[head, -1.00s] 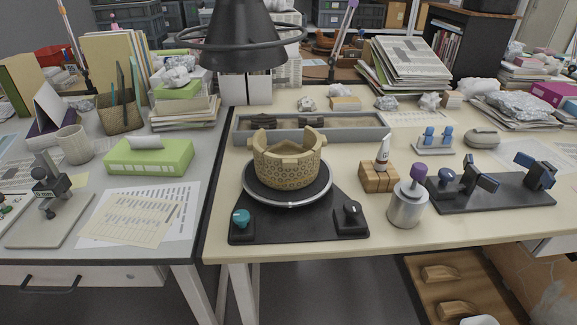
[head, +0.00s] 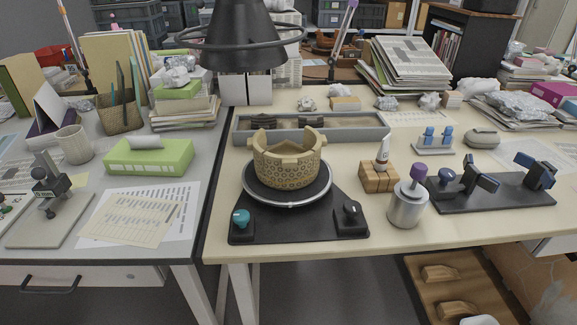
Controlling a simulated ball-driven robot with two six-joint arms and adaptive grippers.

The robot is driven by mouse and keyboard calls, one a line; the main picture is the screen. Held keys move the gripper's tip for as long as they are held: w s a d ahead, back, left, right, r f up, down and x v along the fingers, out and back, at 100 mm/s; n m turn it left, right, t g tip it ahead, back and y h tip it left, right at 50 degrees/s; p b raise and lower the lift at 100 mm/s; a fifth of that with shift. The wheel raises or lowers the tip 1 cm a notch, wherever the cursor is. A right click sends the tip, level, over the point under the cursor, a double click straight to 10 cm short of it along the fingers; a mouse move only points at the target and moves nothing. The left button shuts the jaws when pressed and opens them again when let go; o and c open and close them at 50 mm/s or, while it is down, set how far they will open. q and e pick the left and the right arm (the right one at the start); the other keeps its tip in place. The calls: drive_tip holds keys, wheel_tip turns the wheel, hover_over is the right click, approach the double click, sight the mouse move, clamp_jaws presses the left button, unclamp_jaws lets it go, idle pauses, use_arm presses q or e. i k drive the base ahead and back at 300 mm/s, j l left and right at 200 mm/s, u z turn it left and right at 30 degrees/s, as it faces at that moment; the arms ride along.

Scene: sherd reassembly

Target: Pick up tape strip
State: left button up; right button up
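No loose tape strip can be made out with certainty. A small grey stand (head: 434,149) with blue upright pieces is on the right of the beige table; I cannot tell whether these are tape. A black base plate (head: 490,198) to the right carries dark blue and black fixtures. A tan patterned vessel (head: 288,166) with a broken, uneven rim stands on a round turntable (head: 290,201). Neither of my grippers is in view.
A long grey tray (head: 370,133) with dark sherds lies behind the vessel. A wooden block (head: 379,181) with a white bottle and a metal canister (head: 407,208) stand right of the turntable. A dark lamp shade (head: 243,45) hangs above.

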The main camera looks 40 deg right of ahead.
sight(429, 131)
drive_tip(key=z, duration=2)
